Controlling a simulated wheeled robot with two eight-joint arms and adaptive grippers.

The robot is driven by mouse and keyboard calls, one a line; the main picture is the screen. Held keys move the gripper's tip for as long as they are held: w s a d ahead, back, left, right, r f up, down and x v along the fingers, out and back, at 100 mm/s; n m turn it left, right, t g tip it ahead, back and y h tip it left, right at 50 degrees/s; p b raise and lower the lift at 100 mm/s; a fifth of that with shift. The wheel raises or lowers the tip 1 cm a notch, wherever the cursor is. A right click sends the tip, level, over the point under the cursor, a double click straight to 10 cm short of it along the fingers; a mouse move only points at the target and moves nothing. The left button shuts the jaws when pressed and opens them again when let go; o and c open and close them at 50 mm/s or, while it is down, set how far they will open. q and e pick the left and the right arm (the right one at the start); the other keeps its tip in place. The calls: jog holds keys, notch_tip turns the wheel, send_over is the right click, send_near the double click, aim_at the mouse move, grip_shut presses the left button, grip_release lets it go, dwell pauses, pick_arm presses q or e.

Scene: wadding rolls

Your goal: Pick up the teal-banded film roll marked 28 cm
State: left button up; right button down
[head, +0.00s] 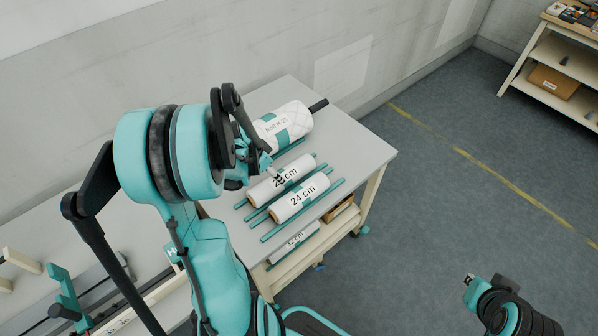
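A white film roll (293,179) with a teal band lies on teal bars on the table; its label starts with 2 and ends in cm, the second digit unclear behind my fingers. Just in front, another white teal-banded roll (299,197) is marked 24 cm. My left gripper (276,178) is at the first roll's upper left part, its fingertips over or against it; I cannot tell whether it grips it, as the fingers are small and partly hidden. My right gripper (468,281) is at the lower right over the floor, away from the table; its fingers are unclear.
A large quilted roll (292,119) marked Roll M-25 lies on the table (360,150) behind. A roll (297,241) that seems marked 32 cm lies on the lower shelf beside a brown box (339,211). The table's right part is bare. A shelf unit (540,60) stands far right.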

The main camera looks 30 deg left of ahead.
pick_arm(q)
jog(key=shift+b+x, duration=0.35)
jog(key=shift+x, duration=0.65)
jog(key=b+x, duration=0.2)
jog(key=x, duration=0.3)
jog(key=shift+w+d+r, duration=0.1)
jog(key=shift+r, duration=0.1)
grip_shut()
